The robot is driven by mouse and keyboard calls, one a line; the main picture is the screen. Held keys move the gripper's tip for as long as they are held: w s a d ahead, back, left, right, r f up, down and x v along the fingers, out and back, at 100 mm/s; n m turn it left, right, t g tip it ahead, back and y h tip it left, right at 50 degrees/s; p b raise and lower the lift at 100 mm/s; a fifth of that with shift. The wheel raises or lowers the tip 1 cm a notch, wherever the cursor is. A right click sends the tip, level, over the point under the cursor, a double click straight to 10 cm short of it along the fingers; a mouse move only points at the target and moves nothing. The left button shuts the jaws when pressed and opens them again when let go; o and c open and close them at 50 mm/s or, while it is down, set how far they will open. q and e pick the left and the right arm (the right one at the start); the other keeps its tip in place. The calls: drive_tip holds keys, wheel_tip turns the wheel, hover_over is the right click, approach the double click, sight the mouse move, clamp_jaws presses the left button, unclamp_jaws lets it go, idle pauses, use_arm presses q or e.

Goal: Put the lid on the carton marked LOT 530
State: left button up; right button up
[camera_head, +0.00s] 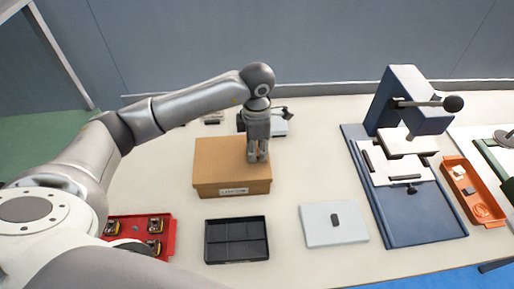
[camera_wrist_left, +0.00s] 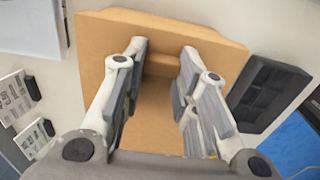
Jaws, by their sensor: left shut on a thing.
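A brown cardboard carton (camera_head: 206,188) stands on the table with a small white label on its front; its print is too small to read. A brown lid (camera_head: 215,155) lies over the carton top, and I cannot tell whether it is fully seated. My left gripper (camera_head: 258,158) points down at the lid's right part, shut on the lid's raised grip. My right gripper is not in view.
A black divided tray (camera_head: 236,241) and a grey plate with a dark knob (camera_head: 320,232) lie in front. A red tray (camera_head: 170,235) with several parts is left. Small items lie behind the carton.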

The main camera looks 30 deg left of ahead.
use_arm(q)
drive_tip(key=o, duration=1)
drive_tip(key=o, duration=0.5)
drive_tip(key=shift+c, duration=0.2)
drive_tip(key=shift+r+p, duration=1.85)
drive_tip(key=shift+r, duration=1.7)
